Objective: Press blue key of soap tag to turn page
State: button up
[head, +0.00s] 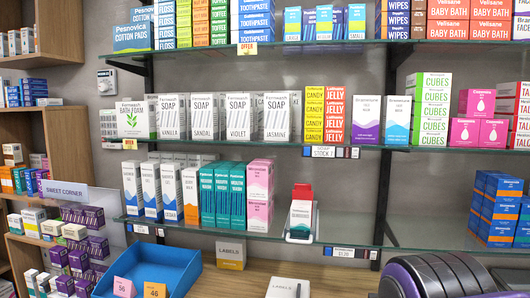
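The electronic shelf tag (331,152) is on the front edge of the middle glass shelf, below the candy and jelly boxes. Its pale face seems to read "SOAP" over "STOCK", but the print is small. A few small dark keys sit at its right end; one looks bluish, though the colours are hard to tell. Nothing covers the tag. White soap boxes (237,118) stand on the same shelf to its left. My gripper is not in view; a purple and black part of my arm shows at the bottom right, well below the tag.
A similar tag (343,253) is on the lower shelf edge. A small red-topped box stands in a white holder (300,237) there. A blue tray (190,270) and a labels box (230,254) are on the counter (235,284). The space before the tag looks clear.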

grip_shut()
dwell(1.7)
